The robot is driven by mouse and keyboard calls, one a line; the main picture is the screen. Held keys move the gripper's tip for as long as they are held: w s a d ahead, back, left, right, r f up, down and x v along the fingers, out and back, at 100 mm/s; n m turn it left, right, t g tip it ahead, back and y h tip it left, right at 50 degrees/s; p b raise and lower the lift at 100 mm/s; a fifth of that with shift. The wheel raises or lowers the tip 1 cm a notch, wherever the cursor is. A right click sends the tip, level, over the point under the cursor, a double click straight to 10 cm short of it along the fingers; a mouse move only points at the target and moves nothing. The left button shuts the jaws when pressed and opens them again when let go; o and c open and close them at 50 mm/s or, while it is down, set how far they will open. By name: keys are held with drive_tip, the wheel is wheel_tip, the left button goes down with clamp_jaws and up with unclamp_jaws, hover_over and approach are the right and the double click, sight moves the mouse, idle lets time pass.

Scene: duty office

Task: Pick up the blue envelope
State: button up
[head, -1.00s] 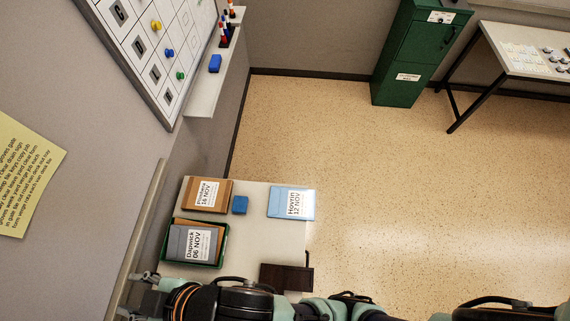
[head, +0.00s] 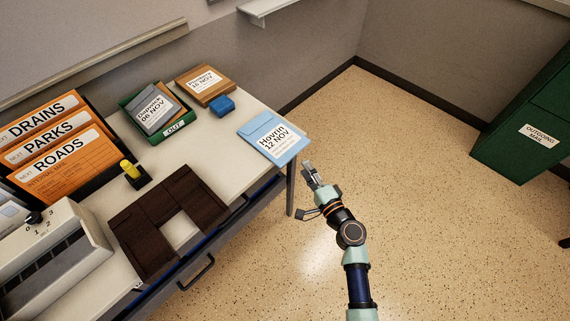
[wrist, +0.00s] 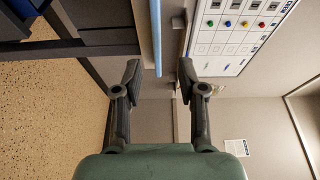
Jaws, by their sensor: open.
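The blue envelope (head: 262,143), labelled Hovrin 12 NOV, lies flat at the right end of the desk, partly over its edge. My gripper (head: 309,168) is off that end of the desk, just right of the envelope's near corner. In the wrist view the envelope shows edge-on as a thin blue strip (wrist: 157,38). It lines up with the gap between the two spread fingers of my gripper (wrist: 159,75). The fingers are open and hold nothing. I cannot tell whether the strip's end is between the fingertips or just beyond them.
A brown envelope (head: 204,85), a blue block (head: 222,106) and a green OUT tray (head: 174,132) with envelopes lie behind it. A dark brown folder-like object (head: 150,235) and orange files (head: 62,165) are left. Floor right of the desk is clear up to a green cabinet (head: 513,146).

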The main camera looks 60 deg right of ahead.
sight(296, 152)
drive_tip(key=b+x, duration=0.1)
drive_tip(key=x, duration=0.7)
drive_tip(key=shift+d+f, duration=0.2)
drive_tip(key=shift+d, duration=0.1)
drive_tip(key=shift+a, duration=0.15)
drive_tip(key=shift+c, duration=0.4)
clamp_jaws()
